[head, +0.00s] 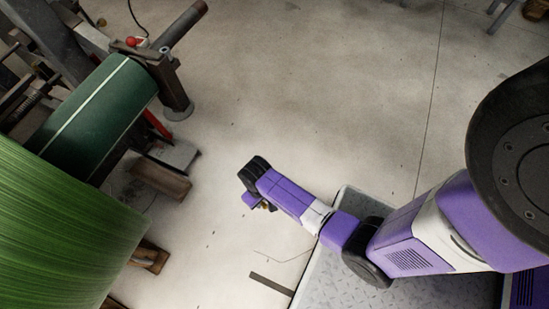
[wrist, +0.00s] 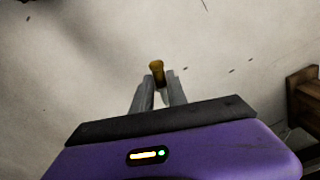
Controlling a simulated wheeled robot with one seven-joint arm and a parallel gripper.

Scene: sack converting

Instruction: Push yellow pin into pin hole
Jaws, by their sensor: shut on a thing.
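The yellow pin (wrist: 157,72) shows in the wrist view as a short brownish-yellow piece at the fingertips. My gripper (wrist: 158,88) is shut on it, and the pin sticks out beyond the two grey fingers. In the head view my gripper (head: 266,207) hangs over open floor, to the right of the machine and apart from it. The pin is too small there to make out clearly. I cannot make out the pin hole in either view.
A machine with a dark green roller (head: 100,112) and a large light green roll (head: 62,235) stands at the left. A brown block (head: 160,178) sits low beside it. In the wrist view a brown part (wrist: 304,95) is at the right edge. The floor (head: 320,90) is clear.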

